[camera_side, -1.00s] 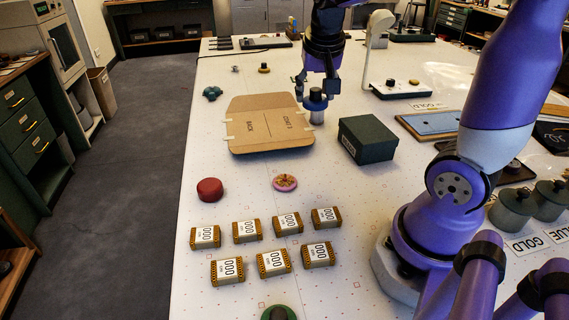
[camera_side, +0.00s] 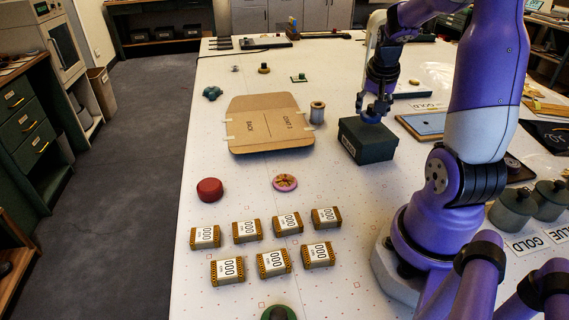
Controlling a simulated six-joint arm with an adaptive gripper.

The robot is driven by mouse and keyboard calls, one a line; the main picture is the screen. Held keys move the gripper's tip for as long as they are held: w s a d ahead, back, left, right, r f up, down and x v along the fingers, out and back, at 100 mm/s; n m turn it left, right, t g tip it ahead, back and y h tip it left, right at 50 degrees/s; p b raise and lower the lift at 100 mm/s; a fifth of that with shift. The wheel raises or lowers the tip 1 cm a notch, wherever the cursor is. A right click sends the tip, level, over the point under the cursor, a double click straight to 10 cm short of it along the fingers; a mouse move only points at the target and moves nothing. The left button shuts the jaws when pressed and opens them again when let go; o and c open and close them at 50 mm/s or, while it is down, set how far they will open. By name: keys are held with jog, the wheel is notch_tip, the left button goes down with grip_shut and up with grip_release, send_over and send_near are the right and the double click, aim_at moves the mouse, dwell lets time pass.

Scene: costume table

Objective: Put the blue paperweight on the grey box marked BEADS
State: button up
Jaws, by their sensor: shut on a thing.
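The blue paperweight (camera_side: 371,116) is small and partly hidden by the fingers. My gripper (camera_side: 372,108) is shut on it, pointing down over the back part of a dark box's lid. The dark grey-green box (camera_side: 366,143) stands right of the middle of the table, with a pale label on its left face that is too small to read. The paperweight is at or just above the lid; I cannot tell if it touches.
A metal spool (camera_side: 317,112) stands left of the box beside the cardboard pattern (camera_side: 268,130). Several labelled bead packs (camera_side: 246,231), a red disc (camera_side: 210,190) and a pink disc (camera_side: 285,182) are nearer.

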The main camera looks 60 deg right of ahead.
jog(key=shift+f, duration=1.05)
jog(key=shift+f, duration=0.15)
jog(key=o, duration=1.4)
jog(key=w+v, duration=0.1)
jog(key=v, duration=1.1)
jog(key=a+n+t+y, duration=0.1)
jog(key=a+n, duration=0.3)
jog(key=a, duration=0.4)
jog(key=w+a+n+t+y, duration=0.1)
jog(key=a+n, duration=0.4)
jog(key=a, duration=0.3)
jog(key=a+f+n+t+y, duration=0.1)
jog(key=a+n, duration=0.3)
jog(key=a, duration=0.4)
jog(key=shift+w+n+t+y, duration=0.15)
jog(key=shift+n+t+y, duration=0.2)
jog(key=shift+y, duration=0.25)
